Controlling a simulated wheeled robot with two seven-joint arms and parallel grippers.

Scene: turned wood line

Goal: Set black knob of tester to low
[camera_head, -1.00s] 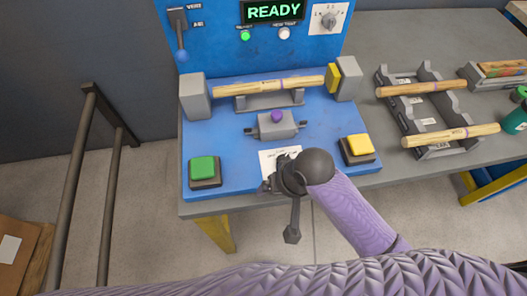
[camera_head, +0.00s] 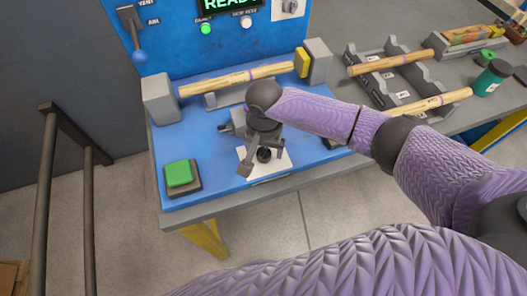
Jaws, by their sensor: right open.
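The black knob (camera_head: 264,155) sits on a white plate (camera_head: 282,162) at the front of the blue tester (camera_head: 215,197). My right gripper (camera_head: 261,160) is open and points down over the plate, with its fingers around or just above the knob. I cannot tell whether they touch it. The gripper and wrist partly cover the plate, and the knob's setting marks cannot be read. My left gripper is not in view.
A green button (camera_head: 179,174) is left of the plate. My right arm hides most of the right button. A wooden bar (camera_head: 235,79) lies across the tester behind. A rack (camera_head: 385,80) with wooden bars and a green bottle (camera_head: 493,78) stand to the right.

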